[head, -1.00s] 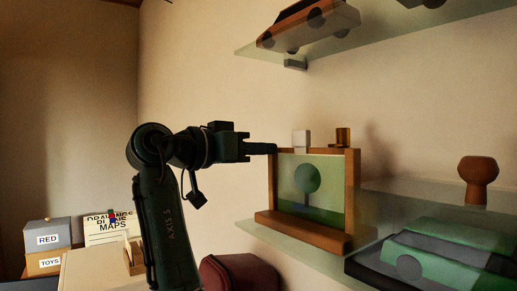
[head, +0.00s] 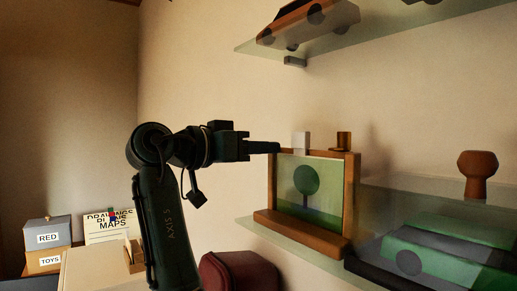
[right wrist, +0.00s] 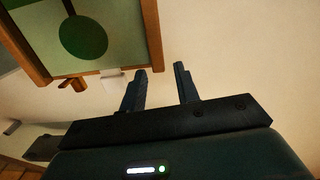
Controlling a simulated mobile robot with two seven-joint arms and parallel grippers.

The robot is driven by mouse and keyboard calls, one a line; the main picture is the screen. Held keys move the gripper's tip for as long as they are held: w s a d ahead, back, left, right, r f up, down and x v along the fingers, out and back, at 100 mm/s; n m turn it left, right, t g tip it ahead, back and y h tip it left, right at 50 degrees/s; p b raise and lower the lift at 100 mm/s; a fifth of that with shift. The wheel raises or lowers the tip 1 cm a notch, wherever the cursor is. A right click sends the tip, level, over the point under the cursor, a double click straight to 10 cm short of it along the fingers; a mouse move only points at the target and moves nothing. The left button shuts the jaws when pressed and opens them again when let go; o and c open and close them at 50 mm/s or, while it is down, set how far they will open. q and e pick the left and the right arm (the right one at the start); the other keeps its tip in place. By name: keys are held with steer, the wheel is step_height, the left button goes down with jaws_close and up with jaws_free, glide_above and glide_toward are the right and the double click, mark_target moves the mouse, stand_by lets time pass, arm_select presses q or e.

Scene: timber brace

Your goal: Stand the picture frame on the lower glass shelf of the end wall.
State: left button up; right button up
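The picture frame (head: 307,184) has a wooden border and base and shows a green tree picture. In the head view it stands upright on the lower glass shelf (head: 252,230), close to that shelf's left end. My right gripper (head: 278,147) is at the frame's upper left corner. In the right wrist view the frame (right wrist: 152,35) appears upside down at upper left. Whether a finger touches the frame I cannot tell. My left gripper is not in view.
A green model car (head: 440,250) and a brown vase (head: 477,175) are at right. A dark red case (head: 238,272) is below.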

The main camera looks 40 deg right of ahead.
steer(key=shift+o, duration=0.8)
steer(key=w+a+b, duration=0.1)
steer(key=a, duration=1.2)
steer(key=shift+w+r, duration=0.25)
